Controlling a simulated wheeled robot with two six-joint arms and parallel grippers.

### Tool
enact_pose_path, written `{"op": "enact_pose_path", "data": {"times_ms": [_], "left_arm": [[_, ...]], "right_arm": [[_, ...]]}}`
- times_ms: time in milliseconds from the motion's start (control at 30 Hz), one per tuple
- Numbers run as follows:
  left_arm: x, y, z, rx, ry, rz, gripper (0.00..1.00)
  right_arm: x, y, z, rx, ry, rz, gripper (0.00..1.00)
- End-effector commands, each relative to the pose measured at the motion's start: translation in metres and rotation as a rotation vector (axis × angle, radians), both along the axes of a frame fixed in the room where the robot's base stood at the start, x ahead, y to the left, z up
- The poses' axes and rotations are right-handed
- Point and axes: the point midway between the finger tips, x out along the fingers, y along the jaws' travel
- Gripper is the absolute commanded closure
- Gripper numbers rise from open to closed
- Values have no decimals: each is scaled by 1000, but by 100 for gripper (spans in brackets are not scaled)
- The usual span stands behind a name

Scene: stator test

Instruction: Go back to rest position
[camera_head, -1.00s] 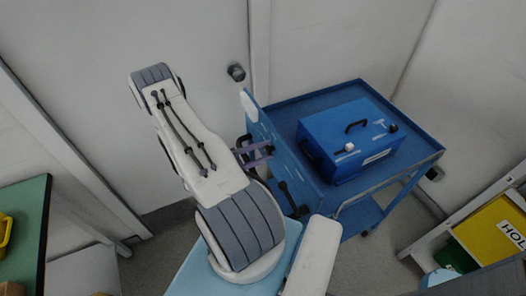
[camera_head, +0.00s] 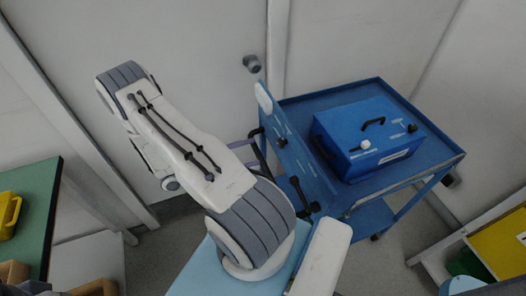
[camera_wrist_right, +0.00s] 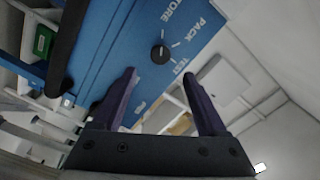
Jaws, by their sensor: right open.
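My right arm rises in the middle of the head view, with its elbow up at the left. My right gripper (camera_head: 254,153) is partly hidden behind that arm, just left of an upright blue panel (camera_head: 300,168). In the right wrist view my right gripper (camera_wrist_right: 160,78) is open, with two dark purple fingers apart and nothing between them. The blue panel (camera_wrist_right: 125,45) fills the upper left there, with a black knob (camera_wrist_right: 160,53) and white lettering including "PACK" and "TEST". My left gripper does not show.
A blue cart (camera_head: 440,158) carries a blue box (camera_head: 368,140) with a black handle, right of the panel. A green-topped bench (camera_head: 38,195) with a yellow item (camera_head: 8,215) is at left. Walls stand close behind.

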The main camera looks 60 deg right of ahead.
Motion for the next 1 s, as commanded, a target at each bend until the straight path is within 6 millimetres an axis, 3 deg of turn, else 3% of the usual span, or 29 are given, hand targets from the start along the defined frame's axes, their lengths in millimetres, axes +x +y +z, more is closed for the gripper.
{"op": "enact_pose_path", "data": {"times_ms": [200, 800, 900, 1000], "left_arm": [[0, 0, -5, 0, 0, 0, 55], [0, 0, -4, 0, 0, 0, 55], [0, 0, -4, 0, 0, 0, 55], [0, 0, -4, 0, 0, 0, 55]], "right_arm": [[10, 13, 0, 0, -1, -1, 25], [11, 13, 1, -1, -5, -2, 25], [16, 20, 8, -25, -72, -6, 25], [27, 40, 24, -83, -251, -25, 25]]}}
